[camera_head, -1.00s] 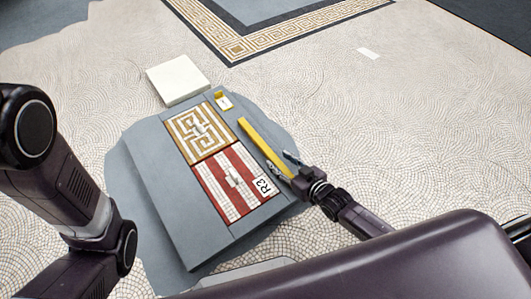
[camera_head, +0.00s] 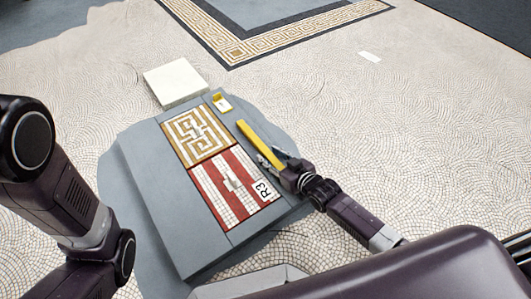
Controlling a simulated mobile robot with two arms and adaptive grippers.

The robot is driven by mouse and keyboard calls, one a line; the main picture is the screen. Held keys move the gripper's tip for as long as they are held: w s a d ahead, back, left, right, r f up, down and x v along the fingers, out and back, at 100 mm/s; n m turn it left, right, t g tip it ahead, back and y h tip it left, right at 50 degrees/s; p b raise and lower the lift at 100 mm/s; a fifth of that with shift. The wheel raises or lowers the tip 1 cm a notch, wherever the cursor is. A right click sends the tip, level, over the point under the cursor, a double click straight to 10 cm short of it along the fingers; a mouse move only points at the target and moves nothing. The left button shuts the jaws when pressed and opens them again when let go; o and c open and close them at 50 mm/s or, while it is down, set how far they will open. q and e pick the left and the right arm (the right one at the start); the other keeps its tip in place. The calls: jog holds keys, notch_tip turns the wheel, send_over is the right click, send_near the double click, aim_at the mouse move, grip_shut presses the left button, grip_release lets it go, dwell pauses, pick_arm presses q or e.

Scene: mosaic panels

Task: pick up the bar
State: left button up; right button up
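The yellow bar (camera_head: 257,142) lies slanted along the right edge of the grey board, beside the patterned panels. My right gripper (camera_head: 269,157) comes in from the lower right, with its two fingers on either side of the bar's near end. Whether the fingers press on the bar is too small to tell. The near tip of the bar is partly hidden by the gripper. My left arm shows at the left edge, but its gripper is out of view.
The grey board (camera_head: 160,200) holds a gold key-pattern panel (camera_head: 187,151) and a red-and-white striped panel (camera_head: 210,181) marked R3, each with a small handle. A small yellow piece (camera_head: 217,97) and a white slab (camera_head: 175,83) are at the far end. Mosaic floor surrounds it.

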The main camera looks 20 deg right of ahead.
grip_shut()
jog(key=shift+r, duration=0.1)
